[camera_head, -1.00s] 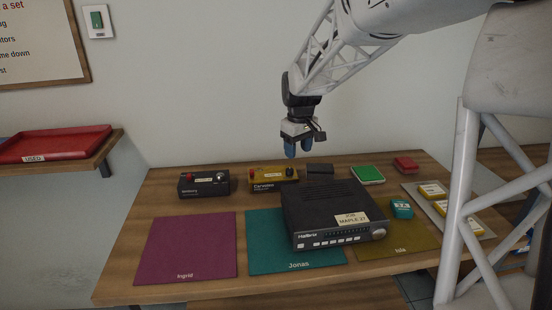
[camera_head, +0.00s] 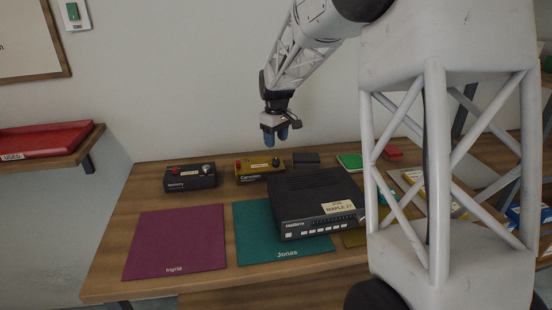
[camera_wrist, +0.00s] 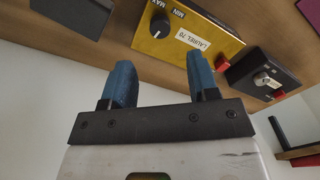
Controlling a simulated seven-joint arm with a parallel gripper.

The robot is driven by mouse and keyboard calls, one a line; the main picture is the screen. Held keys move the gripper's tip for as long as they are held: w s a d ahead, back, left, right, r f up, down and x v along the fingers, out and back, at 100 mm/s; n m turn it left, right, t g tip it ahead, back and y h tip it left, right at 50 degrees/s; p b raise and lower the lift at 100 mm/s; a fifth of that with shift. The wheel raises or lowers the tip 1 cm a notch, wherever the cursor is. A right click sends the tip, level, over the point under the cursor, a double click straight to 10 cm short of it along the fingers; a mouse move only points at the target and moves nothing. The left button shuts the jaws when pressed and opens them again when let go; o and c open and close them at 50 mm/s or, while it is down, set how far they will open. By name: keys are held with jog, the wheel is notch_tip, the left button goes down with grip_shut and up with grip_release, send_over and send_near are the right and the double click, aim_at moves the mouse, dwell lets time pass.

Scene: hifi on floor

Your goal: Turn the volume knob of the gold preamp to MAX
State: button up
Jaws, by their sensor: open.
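The gold preamp (camera_head: 248,176) stands at the back of the table, with a red part at its left and a dark volume knob (camera_head: 275,162) at its right. In the wrist view the gold preamp (camera_wrist: 150,45) shows its black knob (camera_wrist: 160,25) beside printed MIN and MAX marks and a white label. A small pale mark shows on the knob; its exact setting is hard to tell. My gripper (camera_head: 275,139) is above the knob, apart from it. Its two blue fingers (camera_wrist: 162,78) are open and empty, pointing towards the preamp.
A large black unit (camera_head: 318,190) sits in front. Purple (camera_head: 176,243) and teal (camera_head: 255,235) mats lie in front.

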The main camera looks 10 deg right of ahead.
aim_at(276, 160)
jog(key=shift+f, duration=0.15)
jog(key=shift+f, duration=3.75)
jog(key=c, duration=0.9)
